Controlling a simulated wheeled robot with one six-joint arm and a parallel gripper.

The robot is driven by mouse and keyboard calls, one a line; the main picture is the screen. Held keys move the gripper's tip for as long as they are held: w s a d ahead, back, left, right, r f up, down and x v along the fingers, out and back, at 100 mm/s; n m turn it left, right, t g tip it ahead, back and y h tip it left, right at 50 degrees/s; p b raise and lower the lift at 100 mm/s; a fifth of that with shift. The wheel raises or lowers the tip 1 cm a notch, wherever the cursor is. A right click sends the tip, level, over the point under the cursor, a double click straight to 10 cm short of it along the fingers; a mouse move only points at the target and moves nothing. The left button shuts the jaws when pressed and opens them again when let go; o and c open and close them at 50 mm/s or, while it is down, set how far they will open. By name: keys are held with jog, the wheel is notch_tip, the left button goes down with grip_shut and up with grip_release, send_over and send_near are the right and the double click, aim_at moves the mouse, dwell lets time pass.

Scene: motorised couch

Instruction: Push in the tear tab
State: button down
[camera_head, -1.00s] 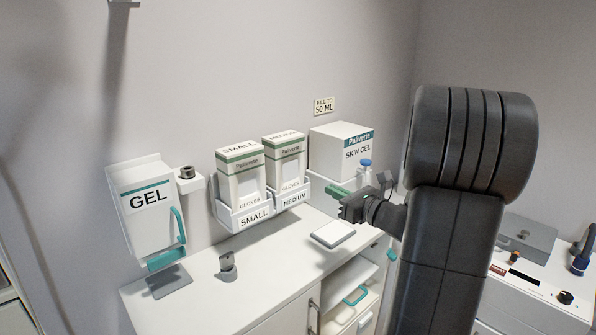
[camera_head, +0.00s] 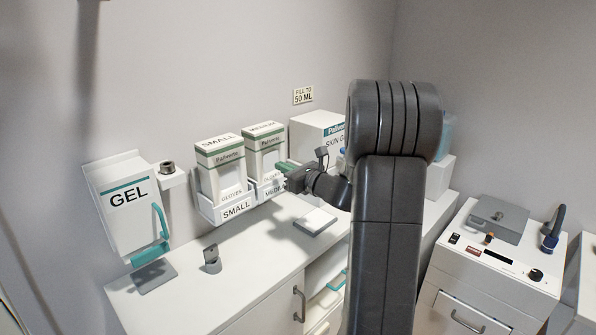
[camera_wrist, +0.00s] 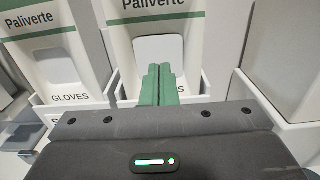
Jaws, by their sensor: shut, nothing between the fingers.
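The SMALL glove box (camera_head: 222,172) and the MEDIUM glove box (camera_head: 264,152) stand upright in white labelled wall holders, each with a pale panel with a rounded top on its front. In the wrist view the MEDIUM box's pale panel (camera_wrist: 158,50), which looks like the tear tab, lies just beyond my fingertips. My gripper (camera_head: 279,168) is shut and empty, its green fingers pointing at the lower front of the MEDIUM box. In the wrist view the gripper (camera_wrist: 160,72) overlaps the panel's lower part. I cannot tell whether the fingertips touch it.
The GEL dispenser (camera_head: 128,207) hangs at left. The SKIN GEL box (camera_head: 312,130) is behind my arm. A small white pad (camera_head: 315,222) and a grey holder (camera_head: 211,259) are on the white counter (camera_head: 190,293). A machine (camera_head: 497,255) stands at right.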

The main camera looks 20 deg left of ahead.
aim_at(272, 161)
jog(key=shift+x, duration=1.1)
jog(key=shift+x, duration=0.95)
jog(key=shift+r, duration=0.2)
jog(key=shift+d, duration=0.1)
jog(key=shift+s+d+f+b, duration=0.2)
jog(key=shift+d+b, duration=0.1)
jog(key=shift+d, duration=0.15)
jog(key=b+v, duration=0.2)
jog(key=v, duration=1.1)
jog(key=shift+s+d+r, duration=0.1)
jog(key=shift+s+d, duration=0.05)
